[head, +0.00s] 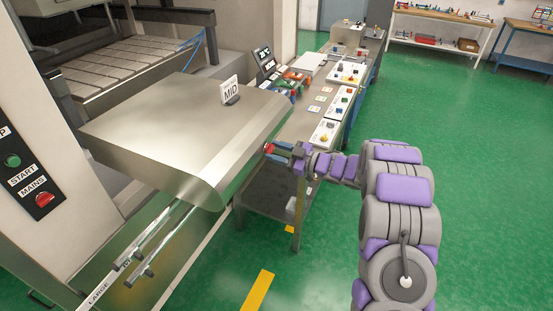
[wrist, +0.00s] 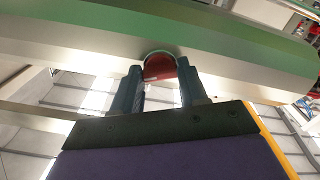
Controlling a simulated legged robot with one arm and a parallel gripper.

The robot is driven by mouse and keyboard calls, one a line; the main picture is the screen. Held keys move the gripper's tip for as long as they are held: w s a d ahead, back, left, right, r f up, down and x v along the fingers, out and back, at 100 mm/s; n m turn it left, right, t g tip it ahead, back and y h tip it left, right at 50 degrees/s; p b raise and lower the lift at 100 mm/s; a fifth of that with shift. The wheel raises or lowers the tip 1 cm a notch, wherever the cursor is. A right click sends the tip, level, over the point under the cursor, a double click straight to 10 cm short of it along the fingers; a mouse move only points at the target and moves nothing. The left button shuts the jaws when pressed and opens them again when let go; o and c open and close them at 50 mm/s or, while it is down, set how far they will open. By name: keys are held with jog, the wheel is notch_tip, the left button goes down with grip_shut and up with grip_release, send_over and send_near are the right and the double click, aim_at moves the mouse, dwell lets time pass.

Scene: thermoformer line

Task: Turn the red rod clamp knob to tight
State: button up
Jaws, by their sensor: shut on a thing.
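The red rod clamp knob (wrist: 160,67) sits on the edge of the metal cover, between my two fingertips in the wrist view. In the head view only a small red part of the knob (head: 269,147) shows at the cover's right edge, with my gripper (head: 277,151) against it. My gripper (wrist: 160,80) is shut on the knob, one blue-grey finger on each side. The knob's pointer or tight mark cannot be made out.
The large metal cover (head: 175,130) carries a sign reading MID (head: 230,91). Two rods (head: 160,245) run below it, near a LARGE label (head: 100,293). A bench (head: 318,95) with small parts and trays stands behind my gripper. Green floor (head: 330,260) is clear at the front.

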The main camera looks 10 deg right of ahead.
jog(key=n+b, duration=0.3)
jog(key=b, duration=0.1)
jog(key=shift+f+n, duration=0.4)
jog(key=n+b, duration=0.3)
jog(key=b, duration=0.2)
jog(key=shift+d+n, duration=0.1)
jog(key=shift+n, duration=0.2)
jog(key=n+b, duration=0.4)
jog(key=b, duration=0.1)
jog(key=shift+n+b, duration=0.9)
jog(key=shift+b, duration=0.3)
jog(key=shift+r, duration=0.15)
jog(key=o, duration=0.7)
jog(key=shift+c, duration=0.2)
jog(key=o, duration=0.4)
jog(key=shift+r, duration=0.15)
jog(key=shift+s+d, duration=0.1)
